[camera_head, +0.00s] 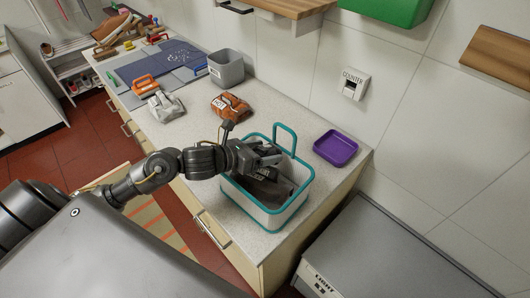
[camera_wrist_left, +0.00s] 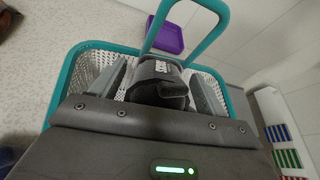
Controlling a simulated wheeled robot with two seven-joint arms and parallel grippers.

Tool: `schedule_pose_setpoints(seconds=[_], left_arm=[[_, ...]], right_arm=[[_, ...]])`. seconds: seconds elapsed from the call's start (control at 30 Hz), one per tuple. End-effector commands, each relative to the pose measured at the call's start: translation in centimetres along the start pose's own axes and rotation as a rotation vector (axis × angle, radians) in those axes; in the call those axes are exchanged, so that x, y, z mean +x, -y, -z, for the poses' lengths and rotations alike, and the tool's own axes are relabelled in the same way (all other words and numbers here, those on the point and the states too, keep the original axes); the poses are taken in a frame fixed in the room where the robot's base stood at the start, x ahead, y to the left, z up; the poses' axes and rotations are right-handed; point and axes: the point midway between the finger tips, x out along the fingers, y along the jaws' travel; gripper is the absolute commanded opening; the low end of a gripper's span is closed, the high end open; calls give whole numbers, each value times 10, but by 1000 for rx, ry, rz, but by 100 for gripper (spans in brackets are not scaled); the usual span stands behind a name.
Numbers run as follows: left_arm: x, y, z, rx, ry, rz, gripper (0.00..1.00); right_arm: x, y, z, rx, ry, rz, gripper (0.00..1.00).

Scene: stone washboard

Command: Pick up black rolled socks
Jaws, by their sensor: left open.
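The black rolled socks (camera_wrist_left: 160,82) lie in a white basket with a teal rim and handle (camera_wrist_left: 68,75). They show as a dark roll with a pale label. In the head view the basket (camera_head: 240,205) stands on the counter, and the dark socks (camera_head: 268,188) are partly hidden by my arm. My left gripper (camera_wrist_left: 160,88) is open and reaches down into the basket, with one finger on each side of the socks. In the head view the left gripper (camera_head: 268,160) is over the basket. Whether the fingers touch the socks I cannot tell. My right gripper is out of view.
A purple tray (camera_head: 336,148) stands right of the basket. An orange-brown bundle (camera_head: 231,106), a grey bin (camera_head: 226,68) and a pale grey bundle (camera_head: 166,106) are farther back on the counter. The basket's tall handle (camera_head: 285,138) rises beside my gripper. A grey cabinet (camera_head: 390,255) stands at the right.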

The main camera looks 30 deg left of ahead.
Motion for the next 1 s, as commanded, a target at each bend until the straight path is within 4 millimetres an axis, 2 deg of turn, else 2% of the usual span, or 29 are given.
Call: schedule_pose_setpoints(seconds=[0.13,0.53,0.83,1.0], left_arm=[[0,0,0,0,0,0,73],[0,0,0,0,1,0,23],[-4,0,-1,3,1,0,22],[-18,1,-6,6,1,0,22]], right_arm=[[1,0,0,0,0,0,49],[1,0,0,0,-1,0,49],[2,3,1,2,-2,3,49],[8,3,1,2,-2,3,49]])
